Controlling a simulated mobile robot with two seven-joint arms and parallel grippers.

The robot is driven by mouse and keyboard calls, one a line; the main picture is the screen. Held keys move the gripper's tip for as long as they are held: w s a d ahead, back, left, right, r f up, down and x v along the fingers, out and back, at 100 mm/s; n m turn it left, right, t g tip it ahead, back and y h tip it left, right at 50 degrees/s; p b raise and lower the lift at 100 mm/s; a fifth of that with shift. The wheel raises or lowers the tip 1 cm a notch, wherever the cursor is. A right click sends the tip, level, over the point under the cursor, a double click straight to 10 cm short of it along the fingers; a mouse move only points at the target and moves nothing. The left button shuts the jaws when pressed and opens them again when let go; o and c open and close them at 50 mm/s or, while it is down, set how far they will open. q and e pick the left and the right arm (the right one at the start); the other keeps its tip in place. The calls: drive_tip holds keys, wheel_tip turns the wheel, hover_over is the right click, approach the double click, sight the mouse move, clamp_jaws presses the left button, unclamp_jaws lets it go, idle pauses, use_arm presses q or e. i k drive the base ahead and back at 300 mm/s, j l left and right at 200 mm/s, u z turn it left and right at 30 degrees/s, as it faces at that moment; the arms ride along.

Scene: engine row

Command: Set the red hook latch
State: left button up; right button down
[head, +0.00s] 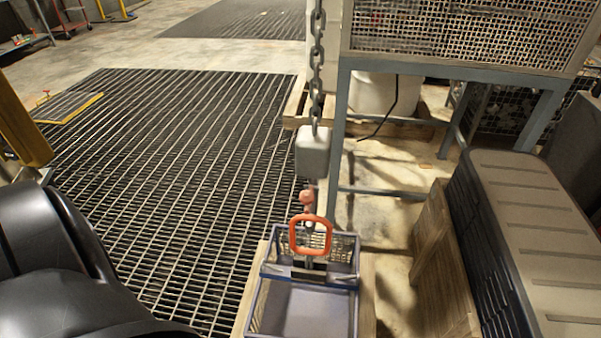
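A chain (316,60) hangs down in the middle of the head view and carries a pale grey block (313,151). A small dull-red hook piece (307,197) hangs below the block; its latch is too small to make out. An orange-red loop (293,236) stands upright just below the hook, over a grey-blue basket (252,315). I cannot tell whether hook and loop touch. Neither of my grippers is in view. A black rounded part at the lower left seems to be my own arm.
A dark case with a tan lid (530,215) stands at the right beside a wooden crate side (440,265). A blue-grey metal frame (341,140) with mesh rises behind the chain. Open floor grating (180,170) lies to the left.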

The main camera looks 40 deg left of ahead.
sight(306, 197)
drive_tip(key=j+u, duration=0.15)
drive_tip(key=u, duration=0.35)
drive_tip(key=j+u, duration=0.1)
drive_tip(key=u, duration=0.4)
